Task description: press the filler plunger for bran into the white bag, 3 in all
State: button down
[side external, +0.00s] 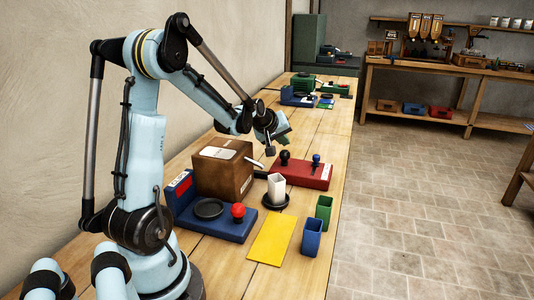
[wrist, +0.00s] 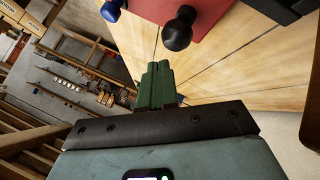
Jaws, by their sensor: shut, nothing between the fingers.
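A white bag (side external: 277,186) stands upright on a black round dish (side external: 276,201) in the side view. Behind it, a red base (side external: 310,177) carries a black knob (side external: 285,157) and a blue knob (side external: 316,159). In the wrist view, the black knob (wrist: 178,30) and the blue knob (wrist: 110,10) show near the top, on the red base (wrist: 150,8). I cannot read which plunger is for bran. My gripper (side external: 285,139) is shut and empty, raised above the bench near the black knob. Its green fingers (wrist: 157,83) are together in the wrist view. The bag's inside is hidden.
A brown box (side external: 223,170) stands left of the bag. A blue base (side external: 215,226) with a red knob (side external: 238,211) is in front. A yellow mat (side external: 270,239), blue cup (side external: 312,238) and green cup (side external: 324,211) stand near the right edge of the bench.

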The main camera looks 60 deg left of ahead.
aim_at(283, 152)
jog(key=shift+r, duration=0.1)
jog(key=shift+r, duration=2.4)
dwell(0.8)
notch_tip(283, 152, up, 4)
jog(key=shift+f, duration=0.1)
jog(key=shift+f, duration=0.1)
dwell(0.4)
jog(key=shift+f, duration=4.35)
jog(key=shift+f, duration=0.1)
jog(key=shift+f, duration=0.3)
